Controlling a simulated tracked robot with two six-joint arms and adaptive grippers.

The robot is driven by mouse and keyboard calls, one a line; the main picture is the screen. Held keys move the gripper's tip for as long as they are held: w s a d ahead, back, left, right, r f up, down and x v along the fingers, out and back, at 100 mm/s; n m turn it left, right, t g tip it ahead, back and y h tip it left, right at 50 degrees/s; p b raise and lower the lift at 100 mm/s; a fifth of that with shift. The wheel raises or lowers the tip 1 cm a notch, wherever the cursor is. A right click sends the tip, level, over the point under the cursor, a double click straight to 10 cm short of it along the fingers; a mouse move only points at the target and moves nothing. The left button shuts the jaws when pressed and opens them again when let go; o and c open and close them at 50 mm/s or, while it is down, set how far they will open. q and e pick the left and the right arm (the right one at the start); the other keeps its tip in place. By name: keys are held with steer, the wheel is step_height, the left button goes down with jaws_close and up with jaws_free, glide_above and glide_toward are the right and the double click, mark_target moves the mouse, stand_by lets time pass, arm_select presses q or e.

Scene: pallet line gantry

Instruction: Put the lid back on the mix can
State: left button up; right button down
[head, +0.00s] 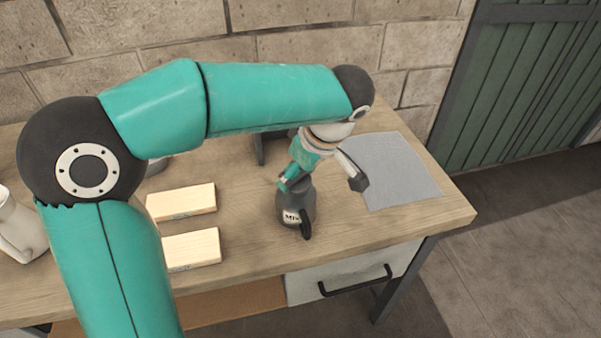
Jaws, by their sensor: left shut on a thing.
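The mix can (293,214) is dark grey with a pale MIX label and a dark handle on its near side. It stands upright on the wooden bench. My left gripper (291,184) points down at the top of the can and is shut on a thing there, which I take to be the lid. The gripper's fingers hide most of it, and I cannot tell whether it touches the can's rim. My right gripper is not in view.
Two pale wooden blocks (181,202) (191,249) lie left of the can. A grey mat (397,172) lies to its right. A white vessel (18,228) stands at the left edge. The bench (350,236) has a drawer (345,279) in front; its right front top is clear.

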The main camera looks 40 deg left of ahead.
arm_select(q)
steer(key=o, duration=1.1)
steer(key=shift+r+p, duration=2.5)
steer(key=shift+r, duration=1.05)
jaws_close()
